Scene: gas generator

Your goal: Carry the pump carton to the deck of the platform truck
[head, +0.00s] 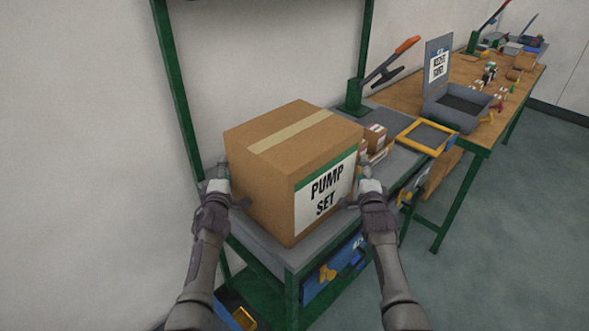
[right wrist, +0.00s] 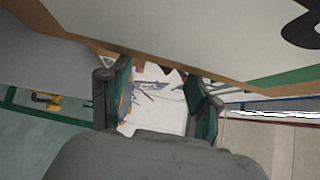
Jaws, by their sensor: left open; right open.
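The pump carton (head: 262,190) is a large brown box with a tape strip on top and a white and green "PUMP SET" label. It sits on the grey top of a green-framed bench (head: 290,258). My left gripper (head: 232,188) is open beside the carton's left side. My right gripper (head: 357,187) is open beside its labelled right side. I cannot tell whether either touches it. In the right wrist view, the right gripper's fingers (right wrist: 158,98) are apart, with the carton's labelled face (right wrist: 240,50) close above. The platform truck is not in view.
Small cartons (head: 375,138) stand just behind the pump carton, near a yellow frame (head: 428,137). A green lever press (head: 358,95) is behind. A wooden bench (head: 400,92) with a grey open case (head: 460,107) continues right. Blue bins (head: 335,273) sit below. The floor at right is clear.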

